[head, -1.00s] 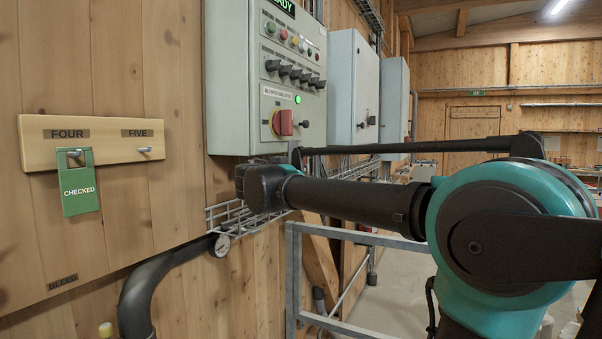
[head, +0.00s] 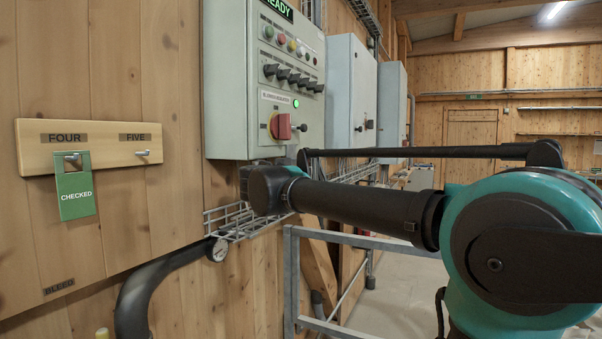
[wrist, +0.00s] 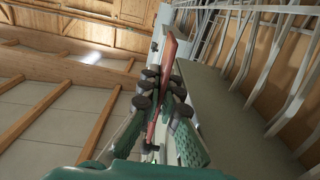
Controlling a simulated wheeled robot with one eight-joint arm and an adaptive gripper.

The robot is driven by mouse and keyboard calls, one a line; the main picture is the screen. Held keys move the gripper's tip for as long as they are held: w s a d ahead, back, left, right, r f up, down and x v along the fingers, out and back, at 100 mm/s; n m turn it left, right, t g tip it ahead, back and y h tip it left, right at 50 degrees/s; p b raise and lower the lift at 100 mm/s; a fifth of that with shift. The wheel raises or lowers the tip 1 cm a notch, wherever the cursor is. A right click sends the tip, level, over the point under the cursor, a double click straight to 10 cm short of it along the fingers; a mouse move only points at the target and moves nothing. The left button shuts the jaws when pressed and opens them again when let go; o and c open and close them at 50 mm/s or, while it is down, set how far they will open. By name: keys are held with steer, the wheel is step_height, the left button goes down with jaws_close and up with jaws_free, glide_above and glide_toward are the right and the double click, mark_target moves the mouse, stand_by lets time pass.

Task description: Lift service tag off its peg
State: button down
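The service tag, a green card lettered CHECKED (head: 75,194), hangs from the peg (head: 71,157) under the label FOUR, tilted slightly. The peg under FIVE (head: 142,153) is empty. Both pegs are on a pale wooden board (head: 105,138) on the wall. In the head view my arm reaches left to below the grey control box, well right of the tag, and its end is hidden. In the wrist view my gripper (wrist: 160,125) shows green textured pads, with dark round parts and a reddish strip between them. I cannot tell how far it is open. The tag is not visible there.
The grey control box (head: 228,90) with knobs and a red switch (head: 281,126) stands out from the wall, right of the board. A metal rail (head: 291,285) stands nearby.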

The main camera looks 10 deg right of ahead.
steer(key=shift+s+d, duration=0.45)
steer(key=shift+d, duration=0.2)
steer(key=shift+s+d, duration=0.45)
steer(key=shift+d, duration=0.15)
steer(key=shift+s+d, duration=0.1)
steer(key=shift+s+d, duration=0.6)
steer(key=shift+d, duration=0.25)
steer(key=shift+s+d, duration=0.6)
steer(key=shift+d, duration=0.2)
